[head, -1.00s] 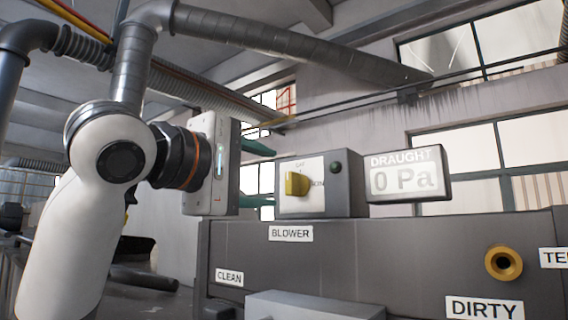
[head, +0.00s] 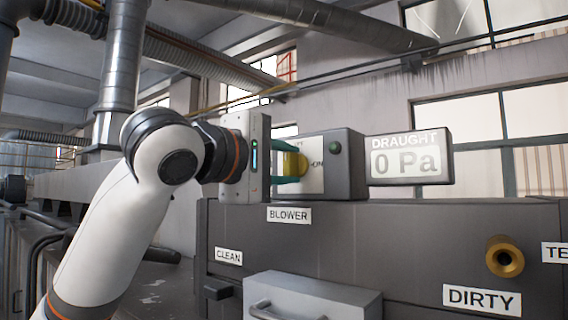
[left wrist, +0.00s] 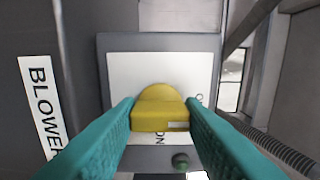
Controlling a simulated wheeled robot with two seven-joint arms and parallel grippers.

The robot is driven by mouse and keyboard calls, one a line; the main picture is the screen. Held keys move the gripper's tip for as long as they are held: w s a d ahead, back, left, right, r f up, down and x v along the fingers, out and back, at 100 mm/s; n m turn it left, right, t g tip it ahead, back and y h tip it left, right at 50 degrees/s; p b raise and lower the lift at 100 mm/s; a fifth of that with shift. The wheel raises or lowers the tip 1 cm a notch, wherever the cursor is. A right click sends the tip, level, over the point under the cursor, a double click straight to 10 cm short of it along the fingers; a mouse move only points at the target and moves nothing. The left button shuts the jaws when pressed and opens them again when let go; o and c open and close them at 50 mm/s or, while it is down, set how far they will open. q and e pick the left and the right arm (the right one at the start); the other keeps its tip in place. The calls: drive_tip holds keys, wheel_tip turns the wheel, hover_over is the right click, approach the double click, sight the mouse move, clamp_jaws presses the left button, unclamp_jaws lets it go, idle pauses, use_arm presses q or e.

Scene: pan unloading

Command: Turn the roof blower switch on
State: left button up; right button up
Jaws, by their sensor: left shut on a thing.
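The blower switch is a yellow knob (head: 294,165) on a white plate on a grey box (head: 343,165), above the BLOWER label (head: 289,215). My left gripper (head: 284,165) reaches the knob from the left. In the left wrist view, the knob (left wrist: 160,108) sits between the two teal fingers (left wrist: 160,120), and my left gripper is shut on it. The fingers hide part of the plate's lettering; ON is readable. A dark green lamp (head: 335,147) on the box looks unlit. The draught display (head: 408,160) reads 0 Pa. My right gripper is not in view.
The switch box stands on a dark grey cabinet (head: 380,235) with CLEAN (head: 229,257) and DIRTY (head: 482,298) labels. A brass fitting (head: 504,257) sticks out at the right. A light grey box with a handle (head: 310,298) juts out below.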

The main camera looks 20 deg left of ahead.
use_arm(q)
drive_tip(key=shift+f+m, duration=0.1)
drive_tip(key=shift+m, duration=0.2)
drive_tip(key=m+b, duration=0.1)
drive_tip(key=m, duration=0.1)
drive_tip(key=shift+d+f+m, duration=0.1)
drive_tip(key=shift+m, duration=0.3)
drive_tip(key=m+b, duration=0.1)
drive_tip(key=m, duration=0.9)
drive_tip(key=shift+b, duration=0.4)
drive_tip(key=shift+m, duration=2.3)
